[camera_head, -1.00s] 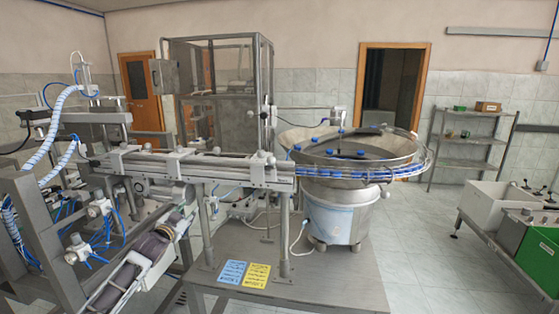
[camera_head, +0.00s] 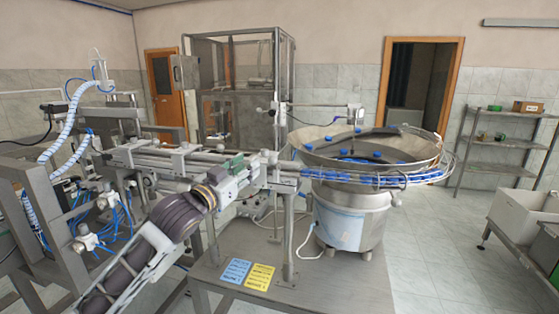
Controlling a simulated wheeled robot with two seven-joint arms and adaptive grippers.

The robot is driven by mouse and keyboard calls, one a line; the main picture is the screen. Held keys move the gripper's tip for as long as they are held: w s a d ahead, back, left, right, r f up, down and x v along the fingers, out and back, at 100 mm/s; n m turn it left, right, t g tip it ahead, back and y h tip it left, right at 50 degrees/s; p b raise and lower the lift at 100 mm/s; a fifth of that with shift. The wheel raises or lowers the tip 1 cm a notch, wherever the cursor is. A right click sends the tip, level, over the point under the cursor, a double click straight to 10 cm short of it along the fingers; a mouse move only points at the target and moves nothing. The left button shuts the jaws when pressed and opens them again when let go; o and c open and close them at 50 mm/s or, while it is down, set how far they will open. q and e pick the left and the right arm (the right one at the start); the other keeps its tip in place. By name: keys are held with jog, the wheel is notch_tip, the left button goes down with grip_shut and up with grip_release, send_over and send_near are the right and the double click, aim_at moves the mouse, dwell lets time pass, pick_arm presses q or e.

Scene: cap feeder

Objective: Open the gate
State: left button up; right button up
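The cap feeder's conveyor rail (camera_head: 135,157) runs from the left to the round metal bowl (camera_head: 375,152), which holds blue caps (camera_head: 362,153). More blue caps line the chute (camera_head: 345,179) at the bowl's front edge. I cannot single out the gate for certain; metal blocks and fittings sit along the rail near its right end. My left arm reaches in from the lower left. Its gripper (camera_head: 243,178) is at the front side of the rail, left of the chute, overlapping it in the picture. Its fingers are too small to judge, and contact cannot be told. My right gripper is out of view.
A steel table (camera_head: 340,292) carries the feeder, with a blue card (camera_head: 235,271) and a yellow card (camera_head: 259,276) on it. A metal frame with hoses stands at the left.

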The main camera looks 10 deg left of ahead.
aim_at(270, 162)
pick_arm(q)
jog(key=f+n, duration=0.1)
jog(key=n, duration=0.1)
jog(key=s+d+f+n+g, duration=0.1)
jog(key=n, duration=0.1)
jog(key=shift+d+y, duration=0.15)
jog(key=shift+y, duration=0.15)
jog(key=shift+w, duration=0.1)
dwell(0.4)
jog(key=shift+p+x, duration=1.8)
jog(key=shift+x, duration=5.05)
jog(key=shift+f, duration=0.1)
